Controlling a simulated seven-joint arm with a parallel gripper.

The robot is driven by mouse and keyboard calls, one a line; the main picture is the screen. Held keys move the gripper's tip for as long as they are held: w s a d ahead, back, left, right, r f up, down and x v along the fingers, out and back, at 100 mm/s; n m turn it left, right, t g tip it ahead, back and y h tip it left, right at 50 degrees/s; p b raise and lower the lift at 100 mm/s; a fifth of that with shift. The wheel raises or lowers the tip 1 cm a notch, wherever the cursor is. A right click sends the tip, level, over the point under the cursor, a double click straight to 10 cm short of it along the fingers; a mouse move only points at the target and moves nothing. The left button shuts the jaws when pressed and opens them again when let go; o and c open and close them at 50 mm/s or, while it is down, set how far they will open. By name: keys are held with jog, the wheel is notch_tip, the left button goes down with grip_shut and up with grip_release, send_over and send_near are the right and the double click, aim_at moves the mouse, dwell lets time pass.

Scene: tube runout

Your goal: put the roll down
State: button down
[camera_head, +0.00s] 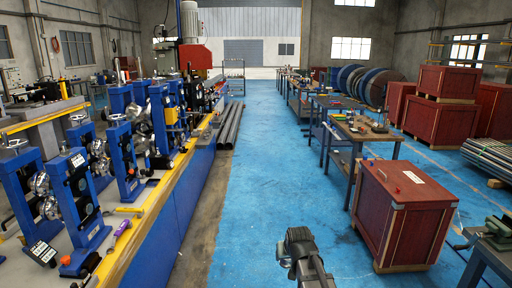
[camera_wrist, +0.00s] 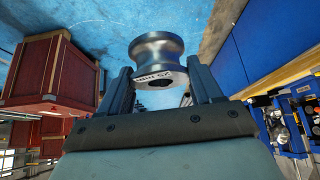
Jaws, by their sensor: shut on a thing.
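The roll (camera_wrist: 157,57) is a grey metal spool with a narrow waist, a dark bore and black lettering on its pale end face. It shows between the two fingers of my gripper (camera_wrist: 157,80) in the wrist view, and the gripper is shut on it. Blue floor lies beyond the roll, so it is held in the air. In the head view my gripper (camera_head: 299,240) is low in the middle, over the blue aisle, and the roll is hard to make out there.
A roll-forming machine (camera_head: 170,222) with blue stands and a yellow edge runs along the left. A red crate (camera_head: 405,208) stands at the right, with wooden-topped workbenches (camera_head: 362,131) behind it. A bench with a green vise (camera_head: 497,233) is at the lower right. The blue aisle (camera_head: 262,170) is clear.

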jog(key=d+m, duration=0.1)
jog(key=d, duration=0.5)
jog(key=s+a+n+g+y, duration=0.1)
jog(key=s+a+n, duration=0.25)
jog(key=a, duration=1.15)
jog(key=s+a+n+y, duration=0.15)
jog(key=s+a, duration=0.35)
jog(key=a, duration=0.9)
jog(key=s+a+n+g+y, duration=0.1)
jog(key=s+a+n, duration=0.3)
jog(key=a, duration=1.1)
jog(key=s+a+f+n+g+y, duration=0.1)
jog(key=s+a+n+g, duration=0.15)
jog(key=s+a, duration=1.7)
jog(key=s+a+n+g+y, duration=0.15)
jog(key=s+a+n, duration=0.25)
jog(key=s+a, duration=1.5)
jog(key=shift+t+y, duration=0.3)
jog(key=shift+s+a+f, duration=0.2)
jog(key=shift+s+f, duration=0.2)
jog(key=shift+f, duration=1.15)
jog(key=shift+s+a+f, duration=0.15)
jog(key=shift+s+f, duration=0.25)
jog(key=shift+f, duration=1.15)
jog(key=shift+s+a+f, duration=0.2)
jog(key=shift+s+f, duration=0.2)
jog(key=shift+f, duration=1.15)
jog(key=shift+f, duration=0.1)
